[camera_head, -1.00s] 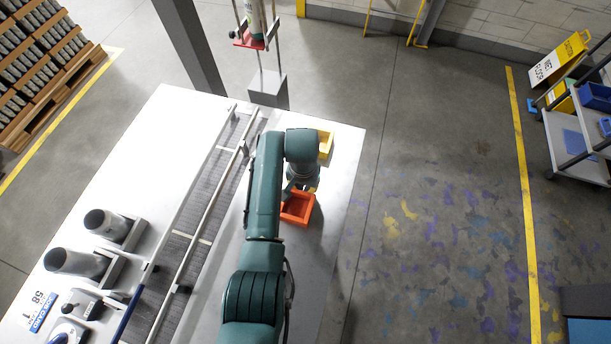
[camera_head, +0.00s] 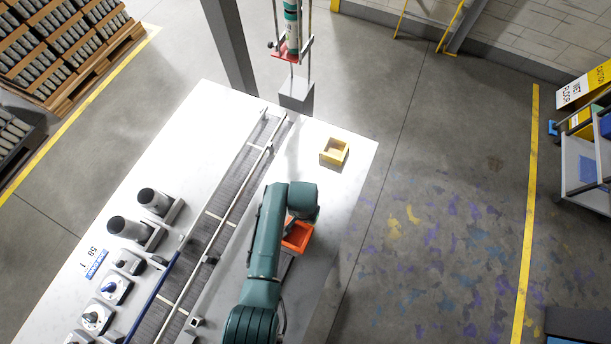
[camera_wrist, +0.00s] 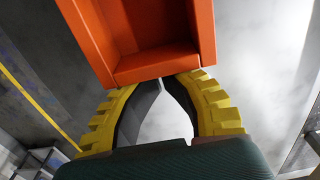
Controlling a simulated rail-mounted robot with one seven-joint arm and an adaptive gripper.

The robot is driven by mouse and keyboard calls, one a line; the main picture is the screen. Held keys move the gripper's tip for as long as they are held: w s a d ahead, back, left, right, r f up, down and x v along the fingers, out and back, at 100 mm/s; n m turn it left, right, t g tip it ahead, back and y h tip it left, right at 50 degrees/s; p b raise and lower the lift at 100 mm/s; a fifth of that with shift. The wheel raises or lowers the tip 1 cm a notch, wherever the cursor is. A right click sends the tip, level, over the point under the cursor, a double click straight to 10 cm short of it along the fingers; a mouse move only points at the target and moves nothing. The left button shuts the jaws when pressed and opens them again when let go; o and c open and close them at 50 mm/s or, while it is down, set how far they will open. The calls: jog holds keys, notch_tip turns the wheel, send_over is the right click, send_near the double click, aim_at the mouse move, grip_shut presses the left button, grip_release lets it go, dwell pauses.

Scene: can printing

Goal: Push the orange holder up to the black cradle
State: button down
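The orange holder (camera_head: 297,237) is an open box standing on the white table, right of the conveyor. The arm's end partly covers it in the head view. In the wrist view the orange holder (camera_wrist: 155,68) fills the top middle, its near wall right in front of the fingertips. My gripper (camera_wrist: 163,82) has yellow ribbed fingers with dark inner pads; the tips come together at that wall, partly hidden by it. Contact with the wall cannot be told for sure. The head view hides the fingers behind the arm. I cannot clearly make out a black cradle.
A yellow box (camera_head: 334,152) stands near the table's far right corner. The conveyor (camera_head: 222,215) with rails runs along the left. Two dark cylinders on brackets (camera_head: 155,201) and knobs (camera_head: 113,288) lie beyond it. The table between the yellow and orange boxes looks clear.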

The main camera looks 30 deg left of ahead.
jog(key=w+b, duration=0.2)
jog(key=b, duration=0.1)
jog(key=w+f+b, duration=0.1)
jog(key=shift+w+a, duration=0.3)
jog(key=shift+w, duration=0.1)
notch_tip(320, 180, up, 11)
jog(key=p, duration=0.1)
